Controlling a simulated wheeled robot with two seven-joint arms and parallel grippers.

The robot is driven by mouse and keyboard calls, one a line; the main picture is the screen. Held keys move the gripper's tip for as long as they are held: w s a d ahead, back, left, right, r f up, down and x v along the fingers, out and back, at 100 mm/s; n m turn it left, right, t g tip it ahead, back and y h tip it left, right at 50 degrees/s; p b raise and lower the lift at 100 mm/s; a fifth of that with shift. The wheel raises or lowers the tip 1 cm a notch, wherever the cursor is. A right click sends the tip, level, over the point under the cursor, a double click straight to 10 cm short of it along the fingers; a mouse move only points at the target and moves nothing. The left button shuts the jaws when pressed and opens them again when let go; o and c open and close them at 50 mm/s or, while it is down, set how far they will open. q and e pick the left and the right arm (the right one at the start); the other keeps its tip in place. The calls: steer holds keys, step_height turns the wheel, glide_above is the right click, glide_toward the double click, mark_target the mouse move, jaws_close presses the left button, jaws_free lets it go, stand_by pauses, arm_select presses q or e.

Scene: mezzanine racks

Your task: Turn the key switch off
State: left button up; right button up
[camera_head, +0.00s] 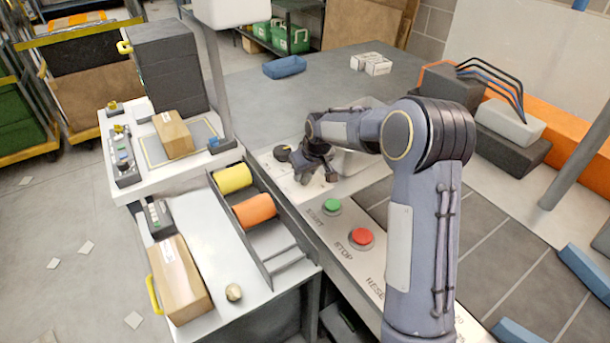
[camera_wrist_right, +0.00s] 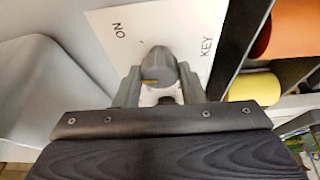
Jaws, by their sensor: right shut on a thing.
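The key switch's grey knob (camera_wrist_right: 160,68), with a small yellow mark on its left side, shows in the right wrist view on a white panel (camera_wrist_right: 185,25) printed ON and KEY. My right gripper (camera_wrist_right: 160,92) is shut on the knob, with one dark finger on each side. The yellow mark points left in that view. In the head view my right gripper (camera_head: 308,171) is down at the far end of the white control panel (camera_head: 340,228), where it and my arm hide most of the knob. My left gripper is not in view.
A green START button (camera_head: 332,205) and a red STOP button (camera_head: 361,237) stand nearer on the panel. A dark round piece (camera_head: 281,153) is left of the gripper. A yellow roll (camera_head: 232,178) and an orange roll (camera_head: 255,210) lie in a rack at left.

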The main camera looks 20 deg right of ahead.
steer(key=n+y, duration=0.1)
steer(key=n, duration=0.3)
steer(key=shift+d+n+g+y, duration=0.15)
steer(key=shift+n+g+y, duration=0.15)
steer(key=shift+y, duration=0.1)
steer(key=shift+w+d+n+g+y, duration=0.1)
steer(key=shift+n+g+y, duration=0.2)
steer(key=shift+n, duration=0.85)
steer(key=shift+n+g+y, duration=0.3)
steer(key=shift+n, duration=0.85)
steer(key=o, duration=1)
steer(key=shift+b+v, duration=0.3)
steer(key=shift+v, duration=3.6)
